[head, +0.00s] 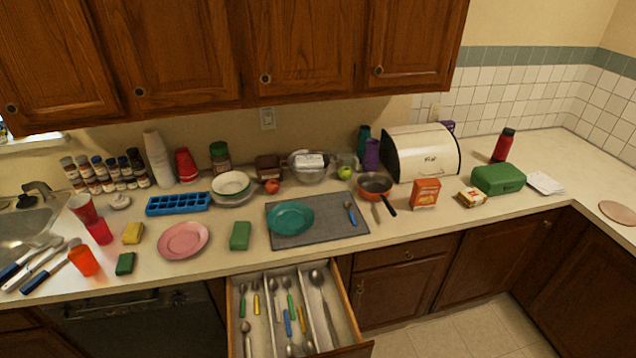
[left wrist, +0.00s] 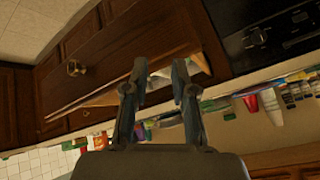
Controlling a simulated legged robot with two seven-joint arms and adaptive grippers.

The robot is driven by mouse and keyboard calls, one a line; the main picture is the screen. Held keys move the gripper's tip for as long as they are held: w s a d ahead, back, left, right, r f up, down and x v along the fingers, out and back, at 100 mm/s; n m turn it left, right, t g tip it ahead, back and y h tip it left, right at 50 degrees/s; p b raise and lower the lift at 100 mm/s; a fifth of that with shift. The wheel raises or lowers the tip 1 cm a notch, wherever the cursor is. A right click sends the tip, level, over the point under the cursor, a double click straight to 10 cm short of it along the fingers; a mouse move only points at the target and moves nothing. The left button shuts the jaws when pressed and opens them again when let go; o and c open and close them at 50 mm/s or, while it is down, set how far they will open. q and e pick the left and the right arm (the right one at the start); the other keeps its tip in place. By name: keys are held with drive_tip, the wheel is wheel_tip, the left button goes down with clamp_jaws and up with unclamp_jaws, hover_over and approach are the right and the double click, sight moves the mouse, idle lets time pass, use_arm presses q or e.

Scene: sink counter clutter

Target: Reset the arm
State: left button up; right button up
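My left gripper (left wrist: 160,80) shows only in the left wrist view. Its two dark fingers stand apart with nothing between them. That view is turned upside down, and a wooden drawer or cabinet front (left wrist: 105,65) with a round knob lies beyond the fingers. Neither of my arms shows in the head view. My right gripper is in no frame. The open drawer (head: 351,305) in the head view holds a white tray with several pieces of cutlery.
The counter (head: 330,262) is crowded: a pink plate (head: 183,239), a teal plate (head: 290,218) on a grey mat (head: 342,234), a pan (head: 375,185), a bread box (head: 425,153) and a sink (head: 14,222) at left. The drawer juts out at the front. Floor shows at lower right.

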use_arm(q)
drive_tip(key=s+d+f+n+g, duration=0.15)
drive_tip(key=s+f+g, duration=0.25)
drive_tip(key=s, duration=0.4)
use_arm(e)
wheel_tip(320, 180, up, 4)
use_arm(q)
drive_tip(key=s+f+b, duration=0.2)
drive_tip(key=f+b, duration=0.1)
drive_tip(key=f, duration=1)
drive_tip(key=s+f+g+b, duration=0.1)
drive_tip(key=s+f+b, duration=0.1)
drive_tip(key=f, duration=1.1)
drive_tip(key=s+f+g+b, duration=0.1)
drive_tip(key=f+b, duration=0.4)
drive_tip(key=f, duration=0.9)
drive_tip(key=shift+s+a+n+h, duration=0.2)
drive_tip(key=shift+s+n+h, duration=0.25)
drive_tip(key=shift+s, duration=0.1)
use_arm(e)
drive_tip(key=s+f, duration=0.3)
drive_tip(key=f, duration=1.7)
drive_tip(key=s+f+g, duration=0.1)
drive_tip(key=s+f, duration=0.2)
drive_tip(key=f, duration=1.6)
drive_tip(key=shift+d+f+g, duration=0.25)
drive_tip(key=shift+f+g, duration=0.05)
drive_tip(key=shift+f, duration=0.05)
